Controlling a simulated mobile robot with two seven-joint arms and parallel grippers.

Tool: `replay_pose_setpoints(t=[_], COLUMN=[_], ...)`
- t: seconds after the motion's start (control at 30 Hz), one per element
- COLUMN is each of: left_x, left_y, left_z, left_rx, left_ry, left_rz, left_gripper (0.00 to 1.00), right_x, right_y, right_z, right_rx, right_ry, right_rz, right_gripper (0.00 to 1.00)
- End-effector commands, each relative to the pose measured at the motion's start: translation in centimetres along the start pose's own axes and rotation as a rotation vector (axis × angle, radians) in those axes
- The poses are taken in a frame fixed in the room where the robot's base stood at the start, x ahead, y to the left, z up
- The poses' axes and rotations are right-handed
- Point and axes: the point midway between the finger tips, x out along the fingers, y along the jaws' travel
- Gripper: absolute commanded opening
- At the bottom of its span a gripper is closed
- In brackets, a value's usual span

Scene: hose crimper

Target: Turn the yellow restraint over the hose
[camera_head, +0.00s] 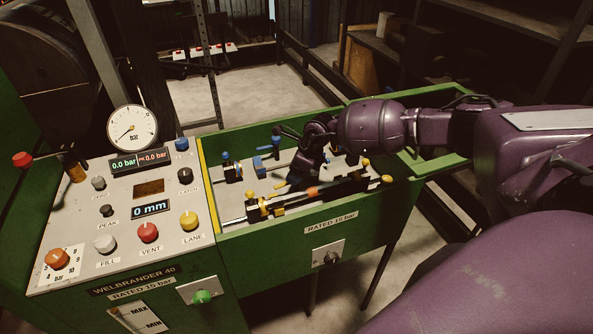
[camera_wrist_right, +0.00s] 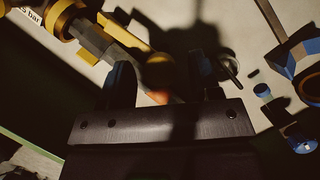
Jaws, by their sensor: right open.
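The yellow restraint appears to be the slim yellow bar (camera_wrist_right: 127,33) in the right wrist view, running from the yellow clamp (camera_wrist_right: 62,18) toward my fingers; its far end is in shadow. In the head view the yellow clamp (camera_head: 266,207) sits at the front of the green tray. A dark hose with an orange band (camera_head: 313,191) lies along that front lane. My right gripper (camera_head: 297,180) is open, low above the lane. In the right wrist view its two fingertips (camera_wrist_right: 165,82) stand apart, with the orange band partly visible between them. Contact cannot be told. My left gripper is out of view.
Blue clamps (camera_head: 231,167) stand in the back lane of the green tray (camera_head: 290,243). The control panel (camera_head: 125,205) with knobs and a round gauge (camera_head: 134,128) is at left. My right arm covers the tray's right part.

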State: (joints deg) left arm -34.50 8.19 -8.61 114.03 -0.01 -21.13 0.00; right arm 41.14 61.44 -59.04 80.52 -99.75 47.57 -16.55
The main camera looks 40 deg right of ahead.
Motion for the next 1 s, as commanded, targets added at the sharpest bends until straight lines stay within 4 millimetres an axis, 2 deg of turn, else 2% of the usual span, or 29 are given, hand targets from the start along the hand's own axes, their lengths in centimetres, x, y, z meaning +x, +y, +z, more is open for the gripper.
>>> replay_pose_setpoints(t=[0.17,0.5,0.57,0.83,1.0], left_x=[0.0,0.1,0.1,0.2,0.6], left_y=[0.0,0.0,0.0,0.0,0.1], left_z=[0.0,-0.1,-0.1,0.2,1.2], left_rx=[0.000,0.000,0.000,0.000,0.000], left_ry=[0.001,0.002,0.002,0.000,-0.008], left_rz=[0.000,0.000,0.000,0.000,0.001], left_gripper=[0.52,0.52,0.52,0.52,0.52], right_x=[0.0,0.0,0.0,0.1,0.2], right_y=[0.0,0.0,0.0,-0.1,-0.1], right_z=[0.0,0.0,0.0,0.0,-0.1], right_rx=[0.000,0.000,0.000,-0.014,-0.071], right_ry=[0.000,0.000,0.000,0.000,0.000], right_rz=[0.000,0.000,0.000,0.006,0.030], right_gripper=[0.58,0.07,0.00,0.00,0.00])
